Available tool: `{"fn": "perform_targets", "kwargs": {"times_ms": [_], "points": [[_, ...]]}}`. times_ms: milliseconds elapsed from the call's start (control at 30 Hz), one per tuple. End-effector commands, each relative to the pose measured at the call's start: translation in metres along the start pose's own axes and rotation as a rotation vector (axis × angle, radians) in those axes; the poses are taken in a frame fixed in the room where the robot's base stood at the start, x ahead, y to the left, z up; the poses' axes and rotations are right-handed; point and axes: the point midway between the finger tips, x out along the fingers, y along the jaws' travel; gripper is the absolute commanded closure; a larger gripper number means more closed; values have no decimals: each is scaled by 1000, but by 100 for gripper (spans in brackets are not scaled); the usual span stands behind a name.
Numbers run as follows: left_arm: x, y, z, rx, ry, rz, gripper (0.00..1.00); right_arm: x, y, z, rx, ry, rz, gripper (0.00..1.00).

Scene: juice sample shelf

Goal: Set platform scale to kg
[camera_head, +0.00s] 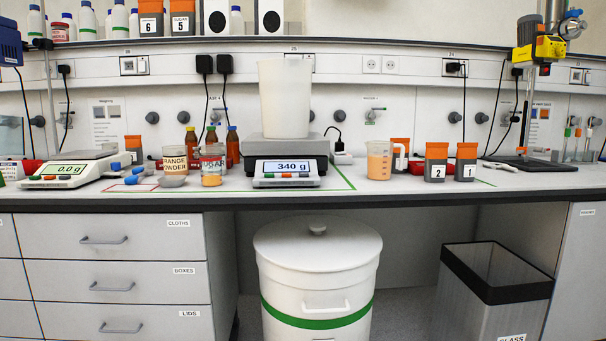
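The platform scale (316,148) stands on the bench at the middle of the head view. Its display (287,167) reads 340 g. A row of small coloured buttons (286,175), orange and green among them, lies under the display. A tall whitish container (286,98) stands upright on the scale's platform. A second, smaller scale (75,168) at the left reads 0.0 g and has its own coloured buttons. Neither of my grippers is in the view.
A beaker of orange liquid (379,161) and orange-capped jars (435,163) stand right of the platform scale. A powder tub (174,160) and orange jar (212,167) stand to its left. A white lidded bin (317,280) and a black-rimmed bin (497,290) are below the bench.

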Motion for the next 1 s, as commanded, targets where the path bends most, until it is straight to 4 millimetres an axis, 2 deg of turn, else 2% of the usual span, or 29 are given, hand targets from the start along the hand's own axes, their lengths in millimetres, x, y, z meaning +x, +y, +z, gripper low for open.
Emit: {"fn": "perform_targets", "kwargs": {"times_ms": [800, 933, 1000], "points": [[0, 0, 0, -1, -1, 1, 64, 0, 0, 0, 1, -1, 0, 64], [0, 0, 0, -1, -1, 1, 64, 0, 0, 0, 1, -1, 0, 100], [0, 0, 0, -1, -1, 1, 64, 0, 0, 0, 1, -1, 0, 100]]}}
